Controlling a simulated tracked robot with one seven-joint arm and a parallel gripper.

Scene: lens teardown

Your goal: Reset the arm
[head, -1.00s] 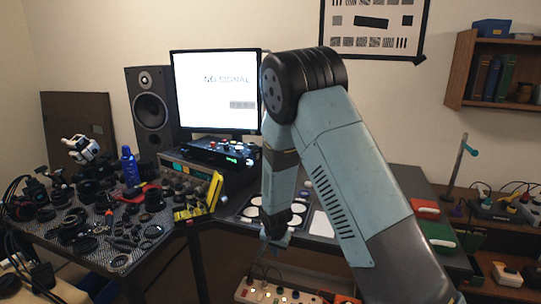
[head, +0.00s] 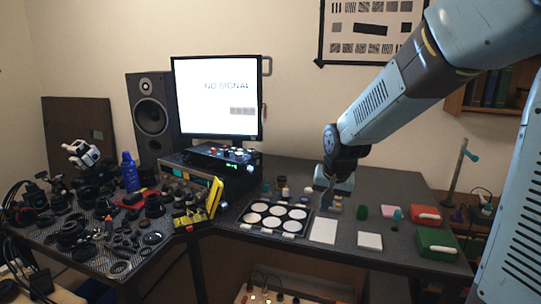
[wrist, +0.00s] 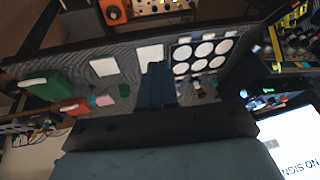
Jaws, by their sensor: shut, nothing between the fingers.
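My gripper (head: 329,196) hangs over the right-hand desk in the head view, fingers pointing down, just behind a white square sheet. In the wrist view my gripper (wrist: 157,72) shows as dark fingers close together, shut with nothing between them. My arm comes in from the upper right and bends down at the wrist. How far the fingertips are above the desk (head: 285,250) I cannot tell exactly.
A tray with several white discs (head: 274,217) lies left of the gripper. The monitor (head: 217,98) and speaker (head: 151,110) stand behind; lens parts crowd the left table.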

